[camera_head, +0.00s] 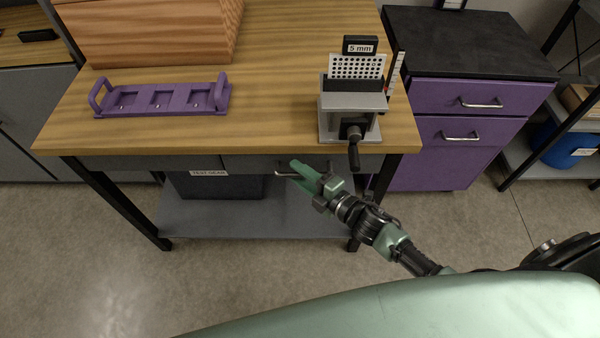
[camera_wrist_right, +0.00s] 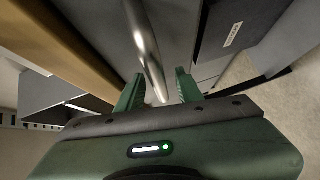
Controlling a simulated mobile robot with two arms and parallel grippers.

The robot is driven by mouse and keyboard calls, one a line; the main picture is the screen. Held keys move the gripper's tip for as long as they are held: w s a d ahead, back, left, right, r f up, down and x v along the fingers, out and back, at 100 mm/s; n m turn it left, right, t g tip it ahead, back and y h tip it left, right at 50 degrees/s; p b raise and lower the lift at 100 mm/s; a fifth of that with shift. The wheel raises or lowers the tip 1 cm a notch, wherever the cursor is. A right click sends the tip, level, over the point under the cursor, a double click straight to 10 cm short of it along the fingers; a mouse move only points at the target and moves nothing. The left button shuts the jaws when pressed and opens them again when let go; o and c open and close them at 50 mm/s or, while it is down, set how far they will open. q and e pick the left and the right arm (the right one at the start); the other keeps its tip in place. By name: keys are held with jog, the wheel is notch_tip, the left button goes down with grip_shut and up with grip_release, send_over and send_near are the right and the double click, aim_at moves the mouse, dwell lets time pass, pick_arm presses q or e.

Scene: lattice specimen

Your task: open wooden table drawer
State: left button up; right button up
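The wooden table (camera_head: 270,125) has a grey drawer (camera_head: 245,165) under its top edge, and its front looks flush, so it appears shut. A metal bar handle (camera_head: 284,174) is on the drawer front; in the right wrist view the handle (camera_wrist_right: 148,50) runs down between my fingers. My right gripper (camera_head: 298,172) is at the handle, partly covering its right part. In the wrist view the right gripper (camera_wrist_right: 158,88) has its two green fingers apart, one on each side of the bar, with gaps visible. My left gripper is in neither view.
On the tabletop are a purple tray with handles (camera_head: 162,114), a wooden box (camera_head: 150,35) and a grey device with a crank (camera_head: 352,108). A purple cabinet (camera_head: 470,125) stands to the right. A dark bin (camera_head: 215,186) sits on the grey lower shelf (camera_head: 240,222).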

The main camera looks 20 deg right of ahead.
grip_shut()
jog(key=shift+f, duration=0.1)
dwell(1.2)
